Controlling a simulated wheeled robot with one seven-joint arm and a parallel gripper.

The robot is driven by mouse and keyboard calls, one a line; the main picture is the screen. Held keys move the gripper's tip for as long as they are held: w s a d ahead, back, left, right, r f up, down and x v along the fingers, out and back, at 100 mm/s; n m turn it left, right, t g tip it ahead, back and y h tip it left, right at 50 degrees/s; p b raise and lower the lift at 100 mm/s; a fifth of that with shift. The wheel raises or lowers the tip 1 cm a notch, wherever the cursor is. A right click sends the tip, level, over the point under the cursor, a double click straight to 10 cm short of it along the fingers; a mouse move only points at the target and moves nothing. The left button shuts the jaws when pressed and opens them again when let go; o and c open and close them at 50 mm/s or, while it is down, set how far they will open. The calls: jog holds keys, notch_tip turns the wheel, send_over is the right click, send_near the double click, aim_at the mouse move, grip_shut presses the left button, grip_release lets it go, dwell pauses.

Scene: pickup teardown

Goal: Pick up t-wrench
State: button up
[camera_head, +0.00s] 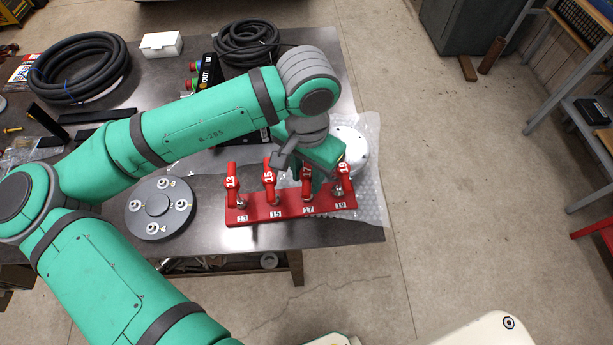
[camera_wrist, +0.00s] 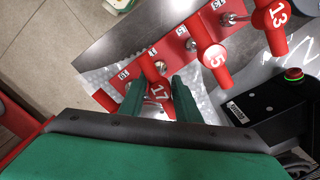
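A red rack (camera_head: 262,214) holds red T-handled wrenches in a row, numbered 13 (camera_head: 231,183), 15 (camera_head: 269,180), 17 (camera_head: 306,182) and 19 (camera_head: 342,176). My gripper (camera_wrist: 158,82) is at the 17 wrench, which also shows in the wrist view (camera_wrist: 157,92). Its two green fingers are apart, one on each side of the red handle. Contact with the handle is not clear. The 15 wrench (camera_wrist: 214,56) and the 13 wrench (camera_wrist: 271,16) stand to the right in the wrist view. My arm partly hides the 17 wrench in the head view.
The rack sits near the front edge of the dark table (camera_head: 330,233). A grey round flange (camera_head: 157,201) lies left of it. A bright disc (camera_head: 348,148) on bubble wrap is behind. Coiled hoses (camera_head: 118,52) and a control box with buttons (camera_head: 206,70) lie farther back.

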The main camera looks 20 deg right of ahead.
aim_at(307, 171)
grip_shut()
jog(key=shift+w+r, duration=0.1)
jog(key=shift+r, duration=0.35)
notch_tip(307, 171, up, 2)
jog(key=shift+r, duration=0.1)
jog(key=s+a+r, duration=0.9)
jog(key=a+r, duration=0.1)
jog(key=shift+a, duration=0.35)
jog(key=shift+s, duration=0.1)
